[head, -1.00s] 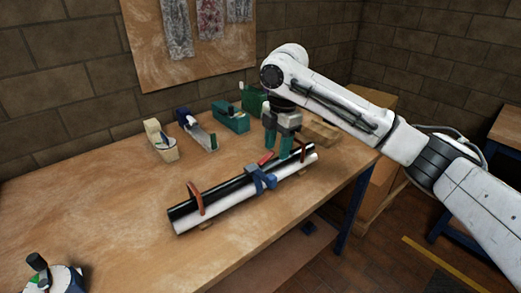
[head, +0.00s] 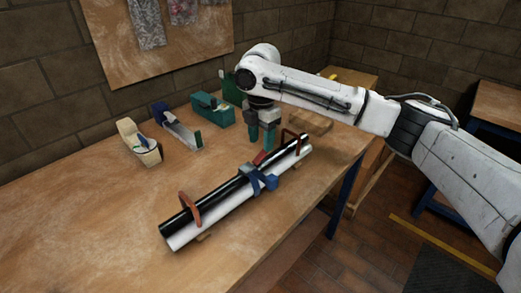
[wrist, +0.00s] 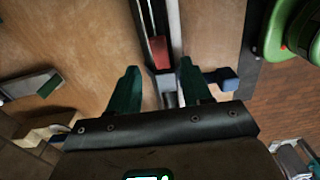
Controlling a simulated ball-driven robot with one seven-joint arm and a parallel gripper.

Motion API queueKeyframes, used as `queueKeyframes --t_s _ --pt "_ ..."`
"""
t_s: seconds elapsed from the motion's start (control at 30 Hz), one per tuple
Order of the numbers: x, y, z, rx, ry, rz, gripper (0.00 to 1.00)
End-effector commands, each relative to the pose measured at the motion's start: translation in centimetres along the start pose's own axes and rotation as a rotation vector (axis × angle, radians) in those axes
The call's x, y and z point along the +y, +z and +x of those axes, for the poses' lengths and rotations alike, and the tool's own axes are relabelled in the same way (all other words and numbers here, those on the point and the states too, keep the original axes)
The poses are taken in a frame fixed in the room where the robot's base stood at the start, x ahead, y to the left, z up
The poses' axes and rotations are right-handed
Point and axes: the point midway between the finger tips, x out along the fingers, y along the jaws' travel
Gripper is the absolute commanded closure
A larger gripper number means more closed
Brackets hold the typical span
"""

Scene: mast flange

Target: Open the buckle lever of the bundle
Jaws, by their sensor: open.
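The bundle, a black tube (head: 225,193) beside a white tube (head: 222,217), lies diagonally on the bench. A blue buckle (head: 263,180) wraps its middle, with a red lever (head: 262,157) on its far side. My gripper (head: 262,147) points down just behind the bundle, close to the lever. In the wrist view my gripper (wrist: 158,68) is open, its teal fingers apart. The red lever (wrist: 159,52) shows between and just beyond the fingertips, lying along the tubes. A blue part of the buckle (wrist: 227,78) shows right of the right finger. I cannot tell whether fingers touch anything.
Red-brown straps (head: 190,209) (head: 296,139) loop up near both bundle ends. Behind stand a cream tape dispenser (head: 138,142), a blue-and-grey tool (head: 178,128) and a teal box (head: 212,109). The bench (head: 80,215) is clear at front left.

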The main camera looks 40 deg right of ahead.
Motion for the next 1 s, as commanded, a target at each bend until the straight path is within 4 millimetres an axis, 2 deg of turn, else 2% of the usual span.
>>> queueKeyframes --t_s 0.1,0.3,0.67,1.0 --pt "-0.1 0.1 2.0 -0.002 -0.002 0.001 0.51" --pt "0.0 0.1 4.1 -0.001 0.000 0.002 0.51" --pt "0.0 0.0 4.6 -0.001 0.000 0.001 0.51" --pt "0.0 0.0 4.6 -0.001 0.000 0.001 0.82"
